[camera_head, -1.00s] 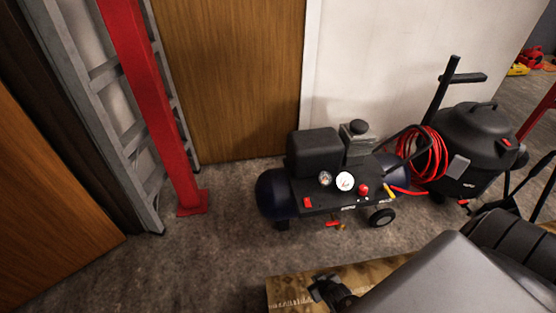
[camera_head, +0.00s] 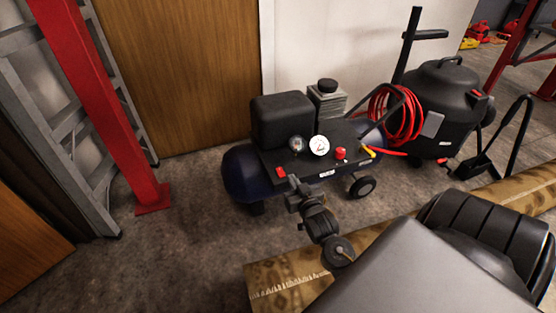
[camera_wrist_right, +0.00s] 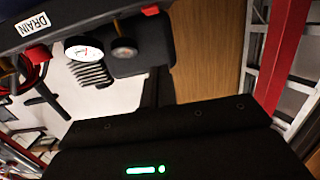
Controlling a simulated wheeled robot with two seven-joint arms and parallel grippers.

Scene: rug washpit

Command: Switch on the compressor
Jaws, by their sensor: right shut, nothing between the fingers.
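The compressor (camera_head: 238,174) stands on the floor in the middle of the head view, with a dark blue tank, black motor cover and two round gauges. A small red switch (camera_head: 280,172) sits at the left end of its black front panel. The switch also shows at the top of the right wrist view (camera_wrist_right: 150,10). My right gripper (camera_head: 294,186) is shut and empty, just below and right of the red switch in the head view. I cannot tell whether it touches the panel. My left gripper is not in view.
A red hose coil (camera_head: 404,116) and a black vacuum (camera_head: 447,90) stand right of the compressor. A rolled rug (camera_head: 285,268) lies in front. A red post (camera_head: 100,125) and a grey ladder (camera_head: 52,120) stand at left. The floor between post and compressor is clear.

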